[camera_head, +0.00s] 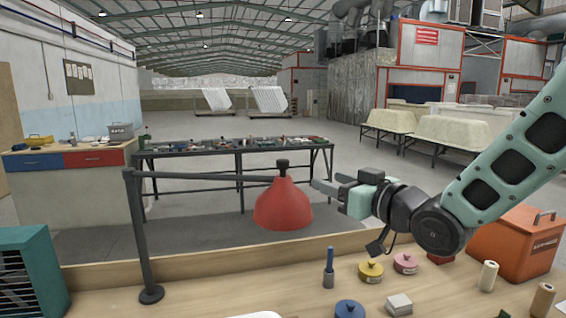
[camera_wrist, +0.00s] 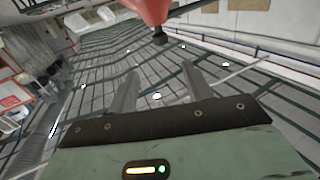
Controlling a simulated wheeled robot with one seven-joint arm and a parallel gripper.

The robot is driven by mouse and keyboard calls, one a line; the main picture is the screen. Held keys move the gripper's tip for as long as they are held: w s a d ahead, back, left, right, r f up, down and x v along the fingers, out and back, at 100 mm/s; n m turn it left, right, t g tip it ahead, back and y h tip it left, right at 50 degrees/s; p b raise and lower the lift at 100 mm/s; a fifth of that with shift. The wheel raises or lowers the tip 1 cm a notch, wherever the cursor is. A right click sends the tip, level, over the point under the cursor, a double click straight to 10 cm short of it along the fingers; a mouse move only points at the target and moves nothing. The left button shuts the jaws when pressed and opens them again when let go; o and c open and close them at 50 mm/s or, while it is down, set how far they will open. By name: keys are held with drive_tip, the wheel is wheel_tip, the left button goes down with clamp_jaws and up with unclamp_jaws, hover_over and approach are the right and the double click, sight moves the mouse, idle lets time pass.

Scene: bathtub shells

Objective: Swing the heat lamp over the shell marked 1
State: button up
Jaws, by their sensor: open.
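The heat lamp has a red cone shade (camera_head: 283,205) with a black knob on top. It hangs from a dark horizontal arm (camera_head: 205,176) on an upright post (camera_head: 141,240) at the left of the bench. My gripper (camera_head: 325,195) is open and empty, just right of the shade and knob, with a small gap. In the wrist view, the red shade (camera_wrist: 150,9) and its black knob (camera_wrist: 159,37) show beyond the open fingers (camera_wrist: 160,92), not between them. Two pale bathtub shells (camera_head: 388,121) (camera_head: 452,131) stand on black frames at the back right. I see no number on either.
The wooden bench (camera_head: 225,302) holds a yellow pot (camera_head: 371,271), a pink pot (camera_head: 405,263), a blue pot (camera_head: 349,309), a blue-handled tool (camera_head: 329,268) and an orange bin (camera_head: 518,245). A cluttered black table (camera_head: 235,148) stands behind the lamp. A white edge shows at the bottom.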

sight(287, 166)
drive_tip(key=p+x, duration=0.5)
drive_tip(key=x, duration=1.2)
drive_tip(key=shift+a, duration=0.1)
